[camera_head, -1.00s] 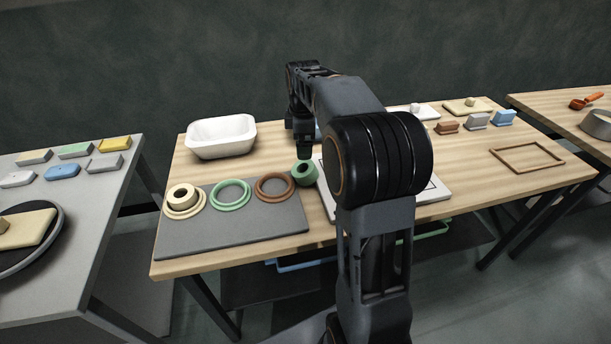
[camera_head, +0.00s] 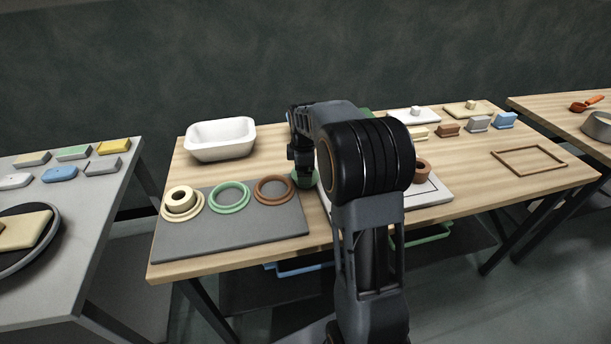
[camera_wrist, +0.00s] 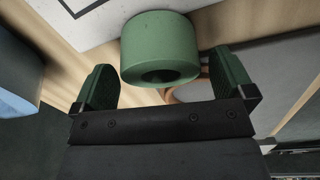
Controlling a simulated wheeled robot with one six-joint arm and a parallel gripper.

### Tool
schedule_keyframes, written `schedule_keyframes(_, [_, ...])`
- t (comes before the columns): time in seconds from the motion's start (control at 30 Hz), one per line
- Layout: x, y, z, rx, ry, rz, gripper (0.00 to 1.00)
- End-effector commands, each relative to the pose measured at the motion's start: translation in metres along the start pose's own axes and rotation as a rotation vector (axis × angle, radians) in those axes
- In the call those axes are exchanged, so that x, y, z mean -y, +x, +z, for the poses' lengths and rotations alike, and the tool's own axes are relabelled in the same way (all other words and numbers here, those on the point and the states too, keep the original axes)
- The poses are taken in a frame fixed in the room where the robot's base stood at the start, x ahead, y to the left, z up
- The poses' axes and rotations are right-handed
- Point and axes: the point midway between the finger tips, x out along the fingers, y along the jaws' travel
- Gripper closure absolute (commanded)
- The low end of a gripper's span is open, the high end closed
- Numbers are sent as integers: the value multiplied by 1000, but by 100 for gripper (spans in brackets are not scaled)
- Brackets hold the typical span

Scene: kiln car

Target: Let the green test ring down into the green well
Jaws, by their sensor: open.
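The green test ring (camera_head: 303,181) is on the wooden table just right of the grey board, partly hidden by my gripper (camera_head: 300,165). In the wrist view the thick green ring (camera_wrist: 160,45) shows its dark hole toward me. My gripper's two green-padded fingers (camera_wrist: 162,72) are spread wide, one on either side of the ring's near end; I see no grip on it. The green well (camera_head: 230,197) is a flat green rim in the middle of the grey board, and it looks empty.
The grey board (camera_head: 235,238) also carries an empty brown well (camera_head: 273,189) and a cream well (camera_head: 170,212) holding a cream ring (camera_head: 180,196). A white basin (camera_head: 221,151) stands behind. A brown ring (camera_head: 422,171) sits on a white panel (camera_head: 437,192) at right.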

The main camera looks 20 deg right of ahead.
Motion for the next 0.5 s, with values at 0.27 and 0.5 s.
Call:
schedule_keyframes(0.27, [0, 0, 0, 0, 0, 0, 6])
schedule_keyframes(0.5, [0, 0, 0, 0, 0, 0, 29])
